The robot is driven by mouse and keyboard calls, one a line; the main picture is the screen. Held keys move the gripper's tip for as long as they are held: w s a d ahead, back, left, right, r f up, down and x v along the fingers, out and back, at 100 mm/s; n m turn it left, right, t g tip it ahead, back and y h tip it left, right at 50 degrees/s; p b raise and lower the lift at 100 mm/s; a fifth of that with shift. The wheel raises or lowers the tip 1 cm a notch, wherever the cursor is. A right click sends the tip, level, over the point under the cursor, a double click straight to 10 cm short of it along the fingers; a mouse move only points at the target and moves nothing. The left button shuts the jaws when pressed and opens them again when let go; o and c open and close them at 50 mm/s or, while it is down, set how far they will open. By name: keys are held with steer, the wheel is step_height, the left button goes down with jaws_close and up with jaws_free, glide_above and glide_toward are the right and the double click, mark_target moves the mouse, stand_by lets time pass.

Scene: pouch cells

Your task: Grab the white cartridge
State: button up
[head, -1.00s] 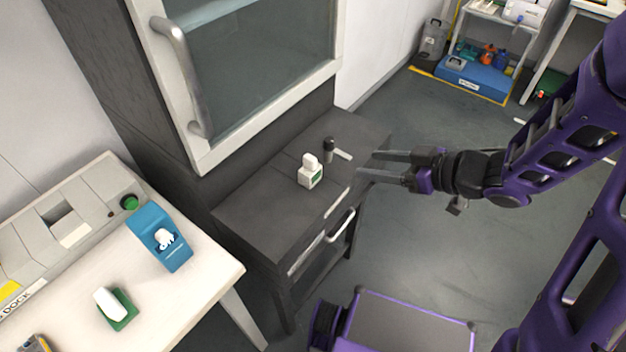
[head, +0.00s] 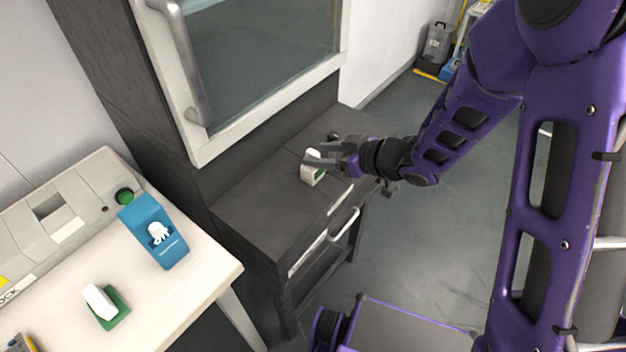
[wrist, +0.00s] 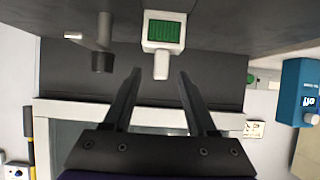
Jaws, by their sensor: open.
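A white cartridge (head: 309,172) with a green panel stands on the dark cabinet top. In the wrist view, the cartridge (wrist: 162,17) shows its green face, and its narrow white neck points toward my gripper. My gripper (wrist: 159,72) is open and empty, with one finger on each side of the line of the neck. The neck's end lies at about the fingertips. In the head view my gripper (head: 318,160) covers part of the cartridge. I cannot tell whether the fingers touch it.
A dark-headed object with a pale handle (wrist: 103,60) stands beside the cartridge. The cabinet top (head: 250,205) is clear at its near left. A glass-fronted door (head: 265,60) rises behind. A table holds a blue holder (head: 170,250) and a white piece on a green base (head: 100,300).

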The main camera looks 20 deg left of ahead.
steer(key=x, duration=0.2)
steer(key=shift+w+a+f, duration=0.1)
steer(key=shift+a+f, duration=0.05)
steer(key=shift+a, duration=0.2)
jaws_close()
stand_by(1.1)
